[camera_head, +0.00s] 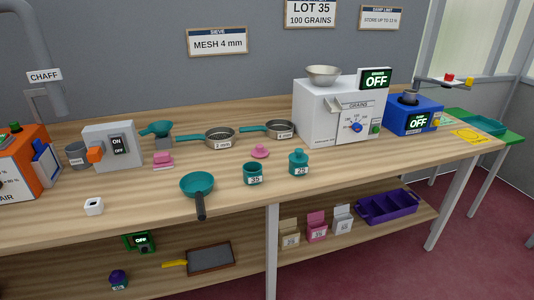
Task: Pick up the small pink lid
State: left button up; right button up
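The small pink lid (260,151) lies on the wooden workbench, near the middle of the head view. It is a low round disc with a knob on top. A teal open jar (253,174) labelled 35 stands just in front of it. A teal lidded jar (298,162) labelled 25 stands to its right. Neither of my grippers shows in the head view, so nothing is seen near the lid.
Two sieve pans (219,138) lie behind the lid, and a teal pan (197,185) lies front left. A white grain counter (343,112) stands back right. Bare wood (130,200) shows front left.

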aim_at(259, 152)
jog(key=i+l+u, duration=0.35)
jog(key=i+l, duration=0.55)
jog(key=i, duration=0.05)
